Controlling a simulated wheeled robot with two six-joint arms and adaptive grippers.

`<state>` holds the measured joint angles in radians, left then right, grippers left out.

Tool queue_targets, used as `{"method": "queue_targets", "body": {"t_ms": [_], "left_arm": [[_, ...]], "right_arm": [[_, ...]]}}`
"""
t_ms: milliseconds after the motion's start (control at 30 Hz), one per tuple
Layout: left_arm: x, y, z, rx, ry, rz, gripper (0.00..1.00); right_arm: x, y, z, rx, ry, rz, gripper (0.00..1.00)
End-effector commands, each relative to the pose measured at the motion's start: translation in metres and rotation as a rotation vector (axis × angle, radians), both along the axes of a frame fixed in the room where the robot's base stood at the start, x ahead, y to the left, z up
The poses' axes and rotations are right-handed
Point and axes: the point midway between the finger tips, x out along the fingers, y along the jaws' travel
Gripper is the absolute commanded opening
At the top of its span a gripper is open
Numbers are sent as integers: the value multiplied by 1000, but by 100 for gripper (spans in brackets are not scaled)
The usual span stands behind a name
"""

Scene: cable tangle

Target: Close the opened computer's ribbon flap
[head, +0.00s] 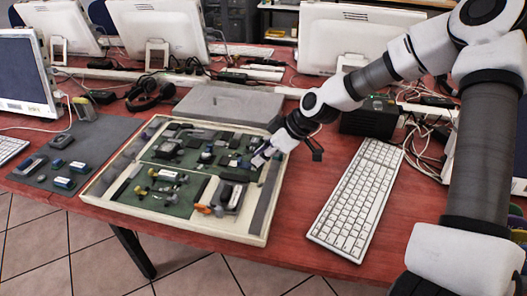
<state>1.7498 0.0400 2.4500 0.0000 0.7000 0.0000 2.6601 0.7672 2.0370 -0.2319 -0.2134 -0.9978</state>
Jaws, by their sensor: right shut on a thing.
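The opened computer (253,238) is a shallow cream case with green boards, lying flat on the red table left of centre. Small dark, silver, blue and yellow parts sit on its boards. My right gripper (263,155) reaches in from the right, its tips low over the upper right part of the boards. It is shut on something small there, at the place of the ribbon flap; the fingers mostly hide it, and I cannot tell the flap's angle. My left gripper is not in view.
A white keyboard (358,200) lies right of the case. A grey panel (225,106) lies behind it. A dark mat (40,190) with several small parts is on the left. Headphones (150,92), monitors (160,27), a black box (369,118) and loose cables crowd the back.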

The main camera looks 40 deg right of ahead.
Motion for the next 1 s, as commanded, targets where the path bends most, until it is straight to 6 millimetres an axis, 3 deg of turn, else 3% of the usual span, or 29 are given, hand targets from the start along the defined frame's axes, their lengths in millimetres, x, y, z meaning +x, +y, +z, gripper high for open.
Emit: {"method": "queue_targets", "body": {"t_ms": [300,700,1000], "left_arm": [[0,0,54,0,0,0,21],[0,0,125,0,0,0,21],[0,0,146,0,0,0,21]], "right_arm": [[7,8,11,-177,205,6,0],[19,19,7,-421,495,5,0],[27,26,-3,-587,688,4,0]]}}
